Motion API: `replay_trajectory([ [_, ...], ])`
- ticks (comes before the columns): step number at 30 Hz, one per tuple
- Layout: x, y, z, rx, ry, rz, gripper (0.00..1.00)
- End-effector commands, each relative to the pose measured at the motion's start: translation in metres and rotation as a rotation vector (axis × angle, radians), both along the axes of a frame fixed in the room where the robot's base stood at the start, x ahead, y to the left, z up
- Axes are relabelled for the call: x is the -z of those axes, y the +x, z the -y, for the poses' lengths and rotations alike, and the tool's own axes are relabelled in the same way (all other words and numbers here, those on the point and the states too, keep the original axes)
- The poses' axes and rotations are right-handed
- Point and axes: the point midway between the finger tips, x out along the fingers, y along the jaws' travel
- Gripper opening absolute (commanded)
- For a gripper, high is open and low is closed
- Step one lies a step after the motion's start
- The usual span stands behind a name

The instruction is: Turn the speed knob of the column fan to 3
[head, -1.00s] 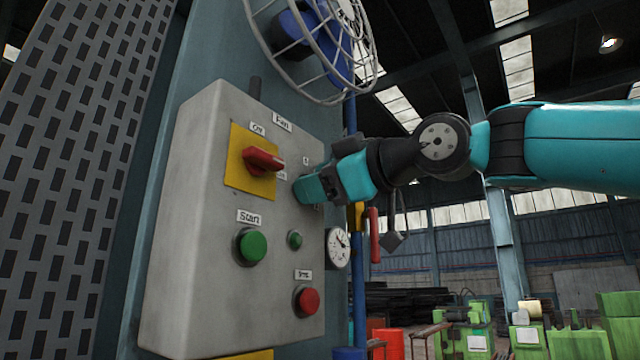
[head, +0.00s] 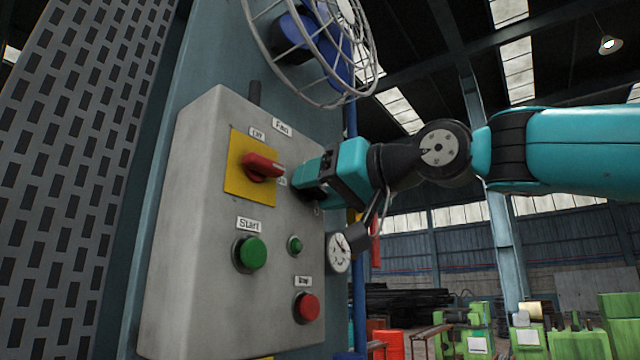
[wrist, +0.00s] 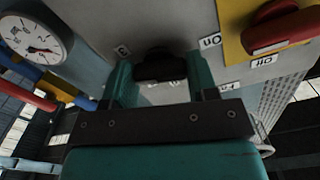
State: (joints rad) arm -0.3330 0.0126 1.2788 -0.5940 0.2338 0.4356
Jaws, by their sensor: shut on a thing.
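The speed knob (wrist: 160,66) is a dark round knob on the grey control box (head: 200,215). It shows in the wrist view between the two teal fingers of my gripper (wrist: 158,74). The fingers are shut on the knob's sides. In the head view my gripper (head: 306,182) reaches the box from the right and hides the knob. A label "3" (wrist: 122,50) sits on the panel just left of the knob in the wrist view. Other small labels by the knob are partly covered. The knob's pointer cannot be made out. The caged column fan (head: 312,45) is above the box.
A red rotary switch (head: 262,167) on a yellow plate is close beside my gripper. A green start button (head: 251,253), a small green lamp (head: 295,244) and a red stop button (head: 306,306) are below. A gauge (head: 338,252) is at the box's right edge.

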Motion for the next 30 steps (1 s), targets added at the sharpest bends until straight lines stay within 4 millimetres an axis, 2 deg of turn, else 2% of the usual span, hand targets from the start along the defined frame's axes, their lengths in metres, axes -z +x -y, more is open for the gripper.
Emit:
replay_trajectory([
  [15, -0.0009, 0.0004, 0.0004, 0.001, 0.247, -0.316, 0.29],
  [30, -0.0002, 0.0006, 0.0006, 0.003, 0.321, -0.41, 0.29],
])
